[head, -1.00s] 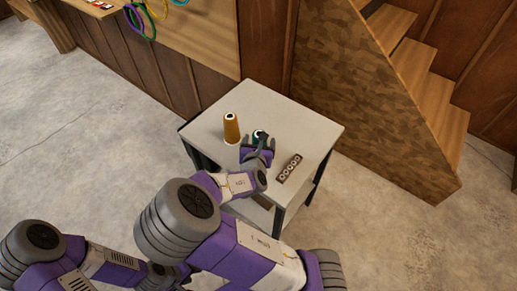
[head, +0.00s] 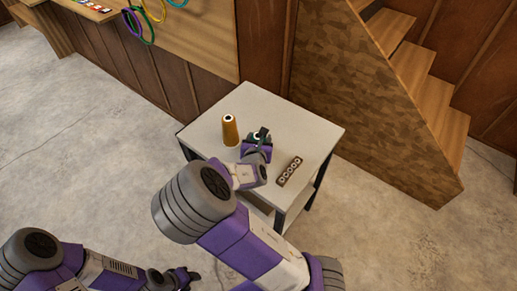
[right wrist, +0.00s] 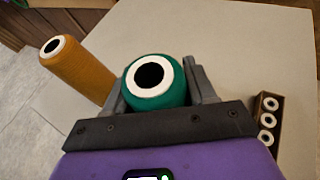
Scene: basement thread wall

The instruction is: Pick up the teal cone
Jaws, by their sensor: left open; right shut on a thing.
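The teal cone (right wrist: 176,95) stands between the two fingers of my right gripper (right wrist: 160,88), which is shut on it. Its white-rimmed top with a dark hole faces the right wrist camera. In the head view only a small part of the teal cone (head: 257,136) shows, as my right gripper (head: 260,140) covers the rest. I cannot tell whether its base is clear of the table. My left gripper (head: 186,277) is open and empty, low in the head view, away from the table.
The small grey table (head: 270,103) also bears an orange-brown cone (head: 230,131) to the left of the teal one and a dark holder with several white-ringed pieces (head: 289,171) to the right. Wooden stairs (head: 425,100) stand at the right. The floor at left is open.

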